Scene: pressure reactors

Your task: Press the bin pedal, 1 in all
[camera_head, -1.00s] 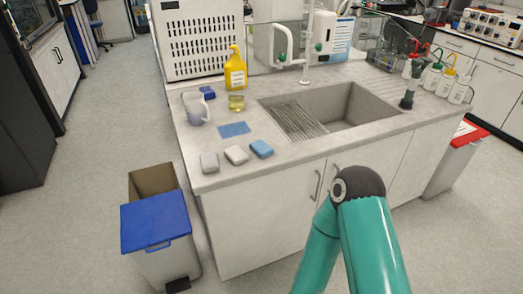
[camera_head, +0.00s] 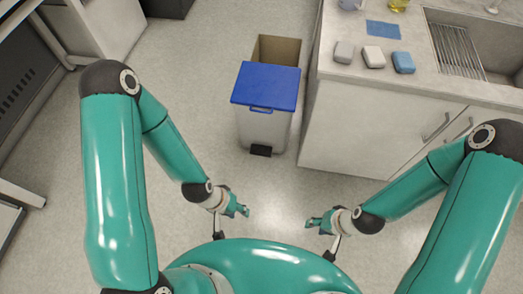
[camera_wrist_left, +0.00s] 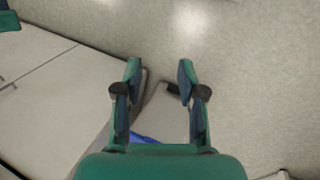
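A pale grey bin (camera_head: 263,127) with a blue lid (camera_head: 266,84) stands on the floor beside the sink cabinet in the head view. Its black pedal (camera_head: 261,150) sticks out at the bottom front. My left gripper (camera_head: 240,206) is below and slightly left of the pedal in the picture, apart from it. In the left wrist view its two fingers (camera_wrist_left: 159,68) are spread with nothing held, and the dark pedal (camera_wrist_left: 173,88) and part of the blue lid (camera_wrist_left: 145,138) show between them. My right gripper (camera_head: 314,223) is to the right; its finger opening is too small to judge.
A brown open-topped box (camera_head: 277,50) stands behind the bin. The white sink cabinet (camera_head: 365,125) is close on the bin's right. Sponges (camera_head: 373,57) lie on the counter. The floor (camera_head: 190,110) left of the bin is clear.

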